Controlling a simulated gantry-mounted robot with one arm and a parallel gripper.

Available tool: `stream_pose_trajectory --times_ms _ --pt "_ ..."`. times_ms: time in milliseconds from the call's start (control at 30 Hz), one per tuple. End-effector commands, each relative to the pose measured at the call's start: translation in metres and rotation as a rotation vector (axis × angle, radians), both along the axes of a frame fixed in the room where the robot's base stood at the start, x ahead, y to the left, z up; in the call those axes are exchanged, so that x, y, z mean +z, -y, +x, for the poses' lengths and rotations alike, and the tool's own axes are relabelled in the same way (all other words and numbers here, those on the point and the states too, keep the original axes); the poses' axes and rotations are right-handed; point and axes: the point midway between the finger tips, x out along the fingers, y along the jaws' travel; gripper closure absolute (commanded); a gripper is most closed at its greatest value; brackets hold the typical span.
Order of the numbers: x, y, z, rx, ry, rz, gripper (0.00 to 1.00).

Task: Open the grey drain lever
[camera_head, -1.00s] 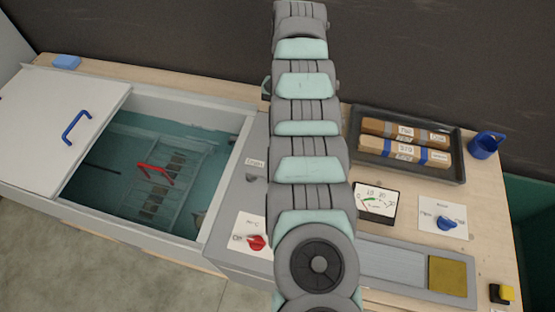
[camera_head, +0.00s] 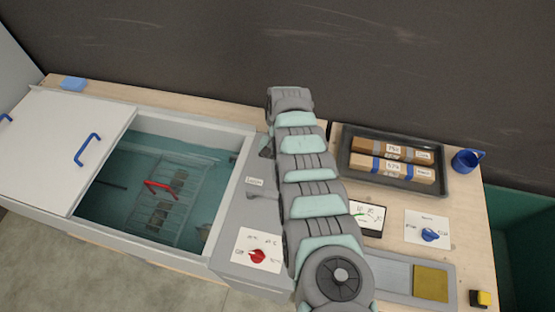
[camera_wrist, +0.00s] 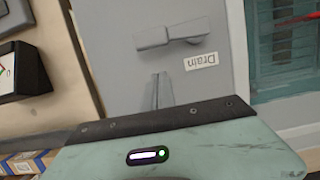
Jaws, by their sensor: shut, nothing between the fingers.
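The grey drain lever (camera_wrist: 174,34) lies flat on a grey panel in the wrist view, beside a white label reading "Drain" (camera_wrist: 201,61). In the head view the lever (camera_head: 262,194) shows just left of my arm, below its label (camera_head: 255,181). My gripper (camera_wrist: 161,80) is shut and empty. Its narrow fingertips point at the panel, below the lever in the wrist picture and apart from it. In the head view my arm hides most of the gripper.
The water tank (camera_head: 130,232) with its red-handled rack (camera_head: 163,188) lies left of the panel, half under a white lid (camera_head: 58,140). A red knob (camera_head: 257,256) sits at the panel's front. A gauge (camera_head: 369,216) and dark tray (camera_head: 440,186) are right of my arm.

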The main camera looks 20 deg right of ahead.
Motion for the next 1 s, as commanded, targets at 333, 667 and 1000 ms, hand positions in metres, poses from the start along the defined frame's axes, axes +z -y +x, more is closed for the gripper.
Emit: stream_pose_trajectory --times_ms 333,667,1000 --pt "0.007 -0.014 -0.017 0.001 -0.003 0.003 1.0" --pt "0.002 -0.019 -0.023 0.001 0.0 0.002 1.0" --pt "0.001 -0.019 -0.024 -0.002 0.0 0.002 1.0"
